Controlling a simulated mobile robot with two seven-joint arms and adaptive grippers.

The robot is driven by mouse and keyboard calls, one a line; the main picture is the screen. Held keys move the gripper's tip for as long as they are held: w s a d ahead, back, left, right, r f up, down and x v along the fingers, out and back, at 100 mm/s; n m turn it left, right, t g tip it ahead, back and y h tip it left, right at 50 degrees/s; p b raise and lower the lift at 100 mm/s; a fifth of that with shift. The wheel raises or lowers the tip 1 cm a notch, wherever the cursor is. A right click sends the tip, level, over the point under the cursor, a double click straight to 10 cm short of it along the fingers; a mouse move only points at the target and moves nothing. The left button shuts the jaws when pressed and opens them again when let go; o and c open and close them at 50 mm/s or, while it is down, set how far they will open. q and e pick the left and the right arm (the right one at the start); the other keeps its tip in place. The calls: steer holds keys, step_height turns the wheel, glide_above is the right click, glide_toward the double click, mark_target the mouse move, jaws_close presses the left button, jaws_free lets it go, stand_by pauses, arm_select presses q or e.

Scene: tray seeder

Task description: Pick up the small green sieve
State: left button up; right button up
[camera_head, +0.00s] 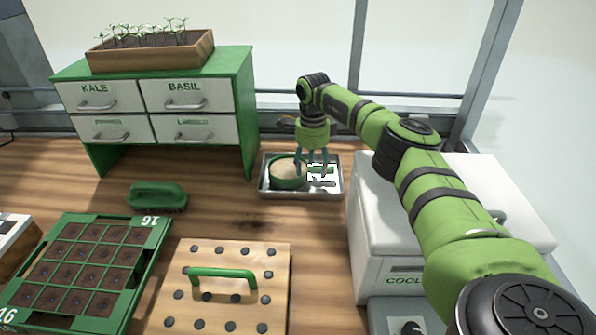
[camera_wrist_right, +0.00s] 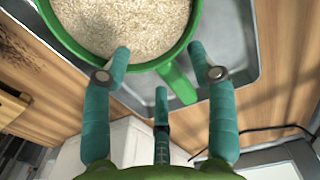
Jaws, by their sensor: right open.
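The small green sieve (camera_head: 288,176) sits at the left of a metal tray (camera_head: 263,187) on the wooden table. In the right wrist view the sieve (camera_wrist_right: 178,80) shows a green rim, pale grain-like filling and a short green handle. My right gripper (camera_head: 315,165) is above the tray, at the right side of the sieve. In the right wrist view its teal fingers (camera_wrist_right: 160,60) are open, spread on both sides of the handle, with a third finger below the handle's end. I cannot tell whether a finger touches the rim. My left gripper is not in view.
A drawer cabinet (camera_head: 245,75) with a seedling box (camera_head: 150,55) stands behind left. A white cooler (camera_head: 380,235) is close on the right. A green brush (camera_head: 158,195), a seed tray (camera_head: 150,245) and a dibber board (camera_head: 265,250) lie in front.

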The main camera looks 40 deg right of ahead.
mark_target(311, 168)
steer(key=shift+f, duration=0.8)
jaws_close()
steer(key=shift+r, duration=0.1)
step_height(311, 168, up, 10)
steer(key=shift+f+b, duration=0.1)
steer(key=shift+b, duration=0.55)
